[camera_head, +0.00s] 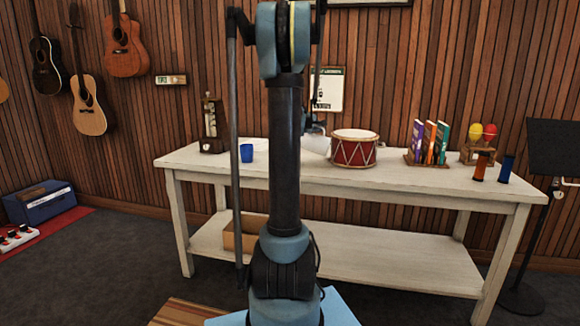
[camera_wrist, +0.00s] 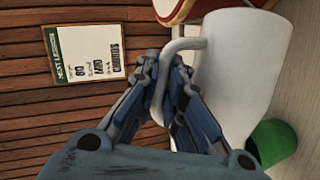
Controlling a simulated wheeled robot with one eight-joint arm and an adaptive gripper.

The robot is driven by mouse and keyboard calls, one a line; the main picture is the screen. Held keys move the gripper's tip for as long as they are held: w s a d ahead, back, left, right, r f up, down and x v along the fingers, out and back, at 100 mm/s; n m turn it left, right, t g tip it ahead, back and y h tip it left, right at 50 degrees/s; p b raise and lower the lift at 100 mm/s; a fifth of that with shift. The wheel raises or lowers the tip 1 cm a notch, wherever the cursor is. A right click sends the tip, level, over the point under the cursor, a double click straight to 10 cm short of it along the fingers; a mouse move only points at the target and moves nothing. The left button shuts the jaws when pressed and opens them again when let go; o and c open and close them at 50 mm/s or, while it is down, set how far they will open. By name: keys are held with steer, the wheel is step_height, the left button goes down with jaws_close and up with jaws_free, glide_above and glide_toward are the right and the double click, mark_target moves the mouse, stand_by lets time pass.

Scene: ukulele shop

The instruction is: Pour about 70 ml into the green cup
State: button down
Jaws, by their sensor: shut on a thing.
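My gripper (camera_wrist: 166,82) is shut on the handle (camera_wrist: 160,72) of a white jug (camera_wrist: 242,62) in the wrist view. In the head view, a sliver of the jug (camera_head: 317,144) shows right of my arm, by the table's back. The jug's mouth and contents are not visible, and I cannot tell whether its base touches the table. The green cup (camera_wrist: 273,143) is at the lower right of the wrist view, beside the jug and partly cut off by my gripper. My arm hides it in the head view.
The white table (camera_head: 420,185) holds a blue cup (camera_head: 246,153) at left, a red drum (camera_head: 353,152) right of the jug, books (camera_head: 430,142), maracas (camera_head: 482,137) and two small cylinders (camera_head: 493,167). A metronome-like object (camera_head: 212,125) stands at the back left. The front middle is clear.

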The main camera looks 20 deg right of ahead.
mark_target(324, 133)
steer(key=shift+w+a+r, duration=0.15)
steer(key=shift+a, duration=0.15)
steer(key=shift+w+a+r+n+h, duration=0.3)
steer(key=shift+w+a+n, duration=0.1)
steer(key=shift+a, duration=0.2)
stand_by(1.7)
steer(key=d, duration=0.1)
steer(key=s+d+f+m+y, duration=0.1)
steer(key=s+d+f+m, duration=0.1)
steer(key=shift+s+d+f, duration=0.1)
steer(key=shift+d, duration=0.25)
steer(key=shift+s+d+f+m+y+b, duration=0.25)
steer(key=shift+d+f+m+y+b, duration=0.3)
steer(key=shift+f+m, duration=0.2)
steer(key=shift+d+f+t, duration=0.1)
steer(key=shift+f+t, duration=0.05)
steer(key=shift+t, duration=0.15)
stand_by(1.4)
